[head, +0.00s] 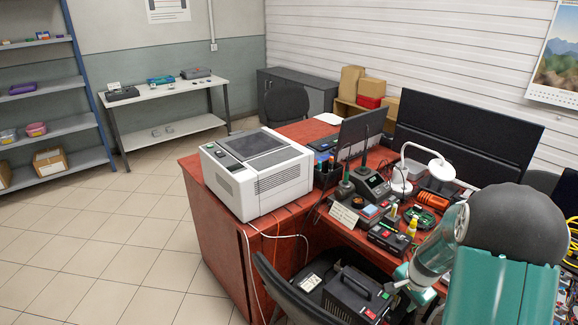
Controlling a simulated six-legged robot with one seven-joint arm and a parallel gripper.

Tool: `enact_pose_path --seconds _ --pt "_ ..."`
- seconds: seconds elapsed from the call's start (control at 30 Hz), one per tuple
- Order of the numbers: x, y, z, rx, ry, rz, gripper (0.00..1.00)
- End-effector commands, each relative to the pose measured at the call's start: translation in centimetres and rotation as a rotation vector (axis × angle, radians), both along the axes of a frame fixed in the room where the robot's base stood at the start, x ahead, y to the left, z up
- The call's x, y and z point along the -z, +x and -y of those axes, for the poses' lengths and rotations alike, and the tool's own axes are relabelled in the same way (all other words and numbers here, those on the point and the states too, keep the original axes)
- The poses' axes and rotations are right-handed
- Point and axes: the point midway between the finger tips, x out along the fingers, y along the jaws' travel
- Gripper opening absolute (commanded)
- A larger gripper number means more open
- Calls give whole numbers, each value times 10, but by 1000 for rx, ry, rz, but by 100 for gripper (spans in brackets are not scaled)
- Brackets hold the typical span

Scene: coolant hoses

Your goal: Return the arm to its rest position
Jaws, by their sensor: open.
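My arm fills the lower right of the head view, with a dark rounded joint and teal and grey links. My gripper (403,284) is small and partly hidden at the end of the arm, in front of the red desk (215,208). It is open, and I see nothing held in it. In the picture it lies beside a black box-shaped device (352,296) with a handle on the chair. I cannot tell the gap between them. No coolant hoses can be made out clearly.
A white printer-like machine (256,172) stands on the desk's left part. Monitors (465,140), a white lamp (428,160), a soldering station (372,185) and small tools crowd the right part. A chair (290,290) stands in front. The tiled floor (110,240) at left is clear.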

Motion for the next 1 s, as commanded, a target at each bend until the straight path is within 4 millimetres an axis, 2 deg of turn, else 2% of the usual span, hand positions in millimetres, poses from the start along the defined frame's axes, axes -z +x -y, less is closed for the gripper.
enact_pose_path --seconds 0.03,0.2,0.37,0.5,0.7,1.0 --pt "-24 0 -11 -46 -11 19 45" --pt "-91 -9 -45 -200 -46 62 45" --pt "-146 -28 -76 -343 -84 100 45" --pt "-188 -52 -102 -468 -123 131 45" --pt "-238 -94 -135 -637 -186 176 45" --pt "-286 -169 -171 -876 -299 236 45"
